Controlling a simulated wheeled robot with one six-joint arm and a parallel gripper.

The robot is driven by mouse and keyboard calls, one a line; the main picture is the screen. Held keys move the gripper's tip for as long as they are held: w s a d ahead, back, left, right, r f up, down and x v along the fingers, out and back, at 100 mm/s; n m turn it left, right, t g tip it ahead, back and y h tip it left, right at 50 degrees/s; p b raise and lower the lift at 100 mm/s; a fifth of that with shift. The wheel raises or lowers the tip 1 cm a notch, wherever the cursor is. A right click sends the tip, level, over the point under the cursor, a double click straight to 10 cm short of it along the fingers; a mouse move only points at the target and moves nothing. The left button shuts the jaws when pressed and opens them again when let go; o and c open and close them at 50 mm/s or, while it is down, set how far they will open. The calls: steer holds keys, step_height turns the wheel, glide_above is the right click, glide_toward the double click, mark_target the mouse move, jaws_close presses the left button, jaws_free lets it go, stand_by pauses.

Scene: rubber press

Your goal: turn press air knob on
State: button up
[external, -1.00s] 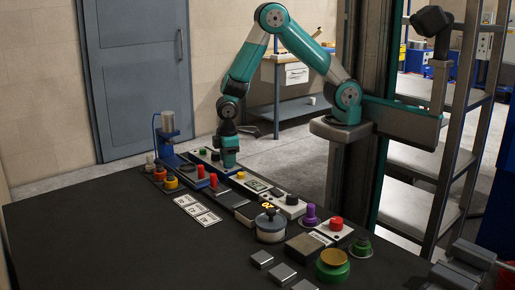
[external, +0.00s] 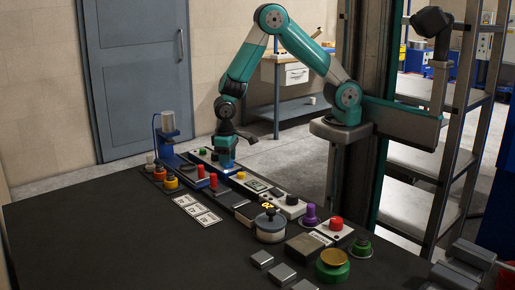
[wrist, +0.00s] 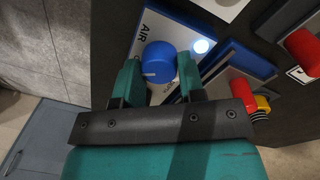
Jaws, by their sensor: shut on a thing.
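The air knob (wrist: 158,60) is round and blue, with a white mark on its left side. It sits on a white and blue panel (wrist: 141,30) lettered AIR, beside a lit white lamp (wrist: 201,46). My gripper (wrist: 158,77) has one finger on each side of the knob and is shut on it. In the external view my gripper (external: 221,160) points down at the far row of controls, and it hides the knob there.
In the external view, a blue stand (external: 168,127) rises left of my gripper. The black table (external: 110,235) is clear at front left.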

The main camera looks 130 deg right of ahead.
steer(key=shift+w+d+r, duration=0.1)
stand_by(0.3)
steer(key=o, duration=0.9)
steer(key=r, duration=0.5)
steer(key=r+b, duration=0.1)
steer(key=r, duration=1.1)
steer(key=shift+w+a+r+b, duration=0.15)
steer(key=shift+w+a+b, duration=0.2)
steer(key=shift+b, duration=0.05)
